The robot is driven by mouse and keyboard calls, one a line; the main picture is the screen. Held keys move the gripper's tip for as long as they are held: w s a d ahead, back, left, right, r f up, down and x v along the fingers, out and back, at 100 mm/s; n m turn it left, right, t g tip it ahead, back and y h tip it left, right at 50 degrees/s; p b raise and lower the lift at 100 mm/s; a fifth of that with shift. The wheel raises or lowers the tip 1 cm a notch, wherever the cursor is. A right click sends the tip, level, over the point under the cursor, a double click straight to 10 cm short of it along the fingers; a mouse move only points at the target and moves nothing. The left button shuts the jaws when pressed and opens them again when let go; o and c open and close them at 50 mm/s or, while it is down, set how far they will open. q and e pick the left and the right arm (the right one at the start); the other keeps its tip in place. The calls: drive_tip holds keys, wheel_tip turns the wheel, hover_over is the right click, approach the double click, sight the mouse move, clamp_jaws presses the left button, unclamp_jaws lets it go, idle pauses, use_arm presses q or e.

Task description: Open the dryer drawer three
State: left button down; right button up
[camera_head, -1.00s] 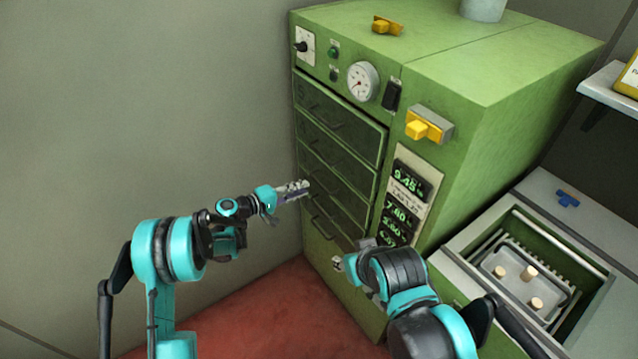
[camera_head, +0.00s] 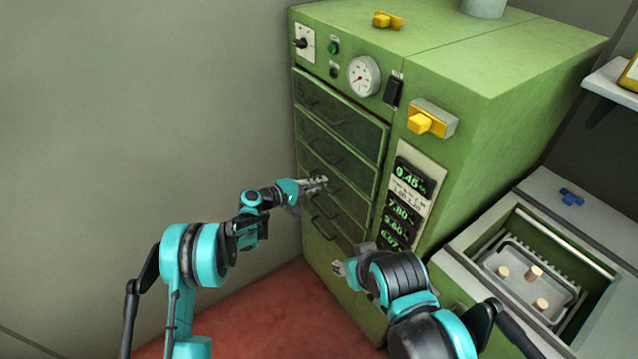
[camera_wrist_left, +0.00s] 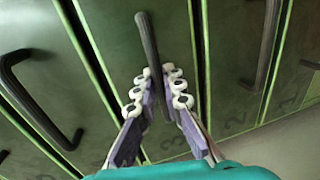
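The green dryer (camera_head: 500,90) has a column of dark drawers with bar handles on its front. My left gripper (camera_head: 316,185) is at the handle of the third drawer from the top (camera_head: 350,200) in the head view. In the left wrist view the fingers of my left gripper (camera_wrist_left: 160,85) stand on either side of a dark bar handle (camera_wrist_left: 148,40), with little room around it. The drawers look closed. My right gripper (camera_head: 340,267) is low in front of the dryer, partly hidden by its own wrist; its opening does not show clearly.
Other drawer handles (camera_wrist_left: 35,95) lie close beside my left fingers in the wrist view. A yellow knob (camera_head: 420,123), a gauge (camera_head: 364,76) and number displays (camera_head: 400,205) are on the dryer. At right, a tray (camera_head: 510,300) with three cork stoppers (camera_head: 535,272) sits in a bin.

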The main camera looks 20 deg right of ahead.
use_arm(q)
drive_tip(key=f+v, duration=0.1)
drive_tip(key=v, duration=0.7)
drive_tip(key=shift+a+f+b, duration=0.3)
drive_tip(key=shift+a+f, duration=0.05)
drive_tip(key=shift+s, duration=0.1)
drive_tip(key=c, duration=1.9)
unclamp_jaws()
drive_tip(key=v, duration=1.2)
